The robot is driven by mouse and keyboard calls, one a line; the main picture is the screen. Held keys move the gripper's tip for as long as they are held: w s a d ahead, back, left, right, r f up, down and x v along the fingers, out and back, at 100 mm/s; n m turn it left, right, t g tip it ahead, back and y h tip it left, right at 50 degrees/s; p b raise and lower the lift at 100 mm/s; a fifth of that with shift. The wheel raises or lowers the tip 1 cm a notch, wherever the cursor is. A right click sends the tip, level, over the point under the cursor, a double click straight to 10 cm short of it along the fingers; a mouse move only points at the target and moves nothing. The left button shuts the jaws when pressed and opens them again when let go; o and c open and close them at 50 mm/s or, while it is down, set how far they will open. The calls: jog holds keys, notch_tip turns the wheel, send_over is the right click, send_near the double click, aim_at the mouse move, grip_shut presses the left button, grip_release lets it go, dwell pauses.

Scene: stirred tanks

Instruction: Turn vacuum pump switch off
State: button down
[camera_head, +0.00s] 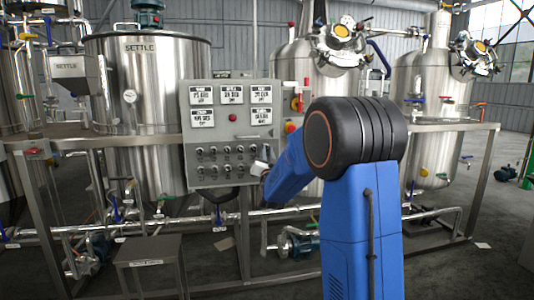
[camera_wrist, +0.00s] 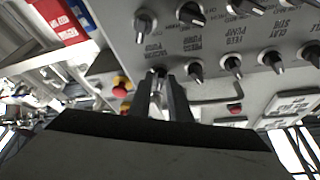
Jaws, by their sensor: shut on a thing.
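The control panel (camera_head: 230,130) is a grey box with two rows of black switch knobs, and my gripper (camera_head: 264,168) is at its lower right edge. In the wrist view the panel (camera_wrist: 225,70) fills the upper right. My gripper (camera_wrist: 160,92) has its two dark fingers closed around a switch knob (camera_wrist: 158,73) at the end of a row. A label that seems to read vacuum pump is just above this knob. The fingers hide most of the knob, so its pointer direction cannot be told.
A neighbouring knob (camera_wrist: 195,71) is close to the right of my fingers. A red and yellow button (camera_wrist: 122,86) is to their left. Steel tanks (camera_head: 140,110) stand behind a pipe frame. A low metal stand (camera_head: 148,255) is on the floor at front left.

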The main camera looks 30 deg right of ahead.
jog(key=n+y, duration=0.2)
jog(key=n, duration=0.3)
jog(key=n+t+y, duration=0.1)
jog(key=n+y, duration=0.2)
jog(key=n, duration=0.2)
jog(key=n+y, duration=0.2)
jog(key=n, duration=0.3)
jog(key=shift+s+d+t, duration=0.1)
jog(key=shift+d+t, duration=0.2)
jog(key=shift+t, duration=0.1)
jog(key=shift+n+y, duration=0.3)
jog(key=shift+y, duration=0.1)
jog(key=c, duration=1.9)
grip_release()
jog(key=shift+o, duration=0.2)
jog(key=shift+s, duration=0.1)
jog(key=v, duration=1.7)
jog(key=shift+s, duration=0.15)
